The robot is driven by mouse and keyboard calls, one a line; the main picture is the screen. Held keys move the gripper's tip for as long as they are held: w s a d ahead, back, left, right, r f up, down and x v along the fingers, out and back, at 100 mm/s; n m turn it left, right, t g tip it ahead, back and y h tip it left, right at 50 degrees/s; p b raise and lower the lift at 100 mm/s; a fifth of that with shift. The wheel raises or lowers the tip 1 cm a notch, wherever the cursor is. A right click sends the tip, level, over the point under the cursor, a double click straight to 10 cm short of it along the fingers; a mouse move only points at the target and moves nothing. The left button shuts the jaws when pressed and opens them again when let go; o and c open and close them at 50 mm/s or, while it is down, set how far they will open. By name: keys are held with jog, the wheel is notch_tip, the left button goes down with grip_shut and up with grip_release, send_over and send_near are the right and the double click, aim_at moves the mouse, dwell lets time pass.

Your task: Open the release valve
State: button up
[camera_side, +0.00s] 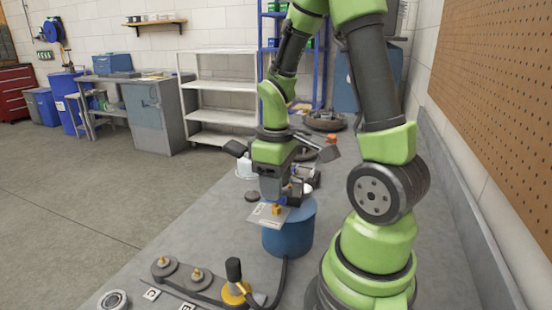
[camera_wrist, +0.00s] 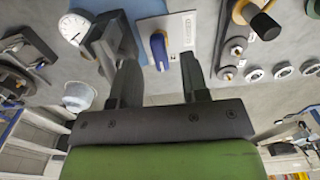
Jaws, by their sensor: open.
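My gripper shows in the wrist view (camera_wrist: 158,72) with its two dark fingers apart. A small blue valve handle (camera_wrist: 160,50) lies between the fingers in the picture, seemingly free of both. It is mounted on a light plate (camera_wrist: 177,28) with printed marks. In the side view my gripper (camera_side: 273,198) points down just above this plate (camera_side: 266,215), over the blue tank (camera_side: 288,240). A small yellow-orange part (camera_side: 277,209) shows below the fingers there. The exact gap between fingertips and handle cannot be told. No label naming the release valve is readable.
A round white gauge (camera_wrist: 74,27) is beside the left finger in the wrist view. On the bench, a yellow-based black knob (camera_side: 234,280) with a dark hose stands in front of the tank, near several round fittings (camera_side: 196,276). A pegboard wall (camera_side: 500,100) is at right.

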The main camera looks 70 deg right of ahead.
notch_tip(320, 180, up, 8)
dwell(0.4)
dwell(0.3)
jog(key=s+a+r+m+t+y, duration=0.1)
jog(key=s+a+r+m+t, duration=0.1)
jog(key=a, duration=0.4)
jog(key=s+a+r+m+t+y, duration=0.1)
jog(key=s+a+r+m+t, duration=0.1)
jog(key=a+r+t, duration=0.3)
jog(key=shift+a, duration=1)
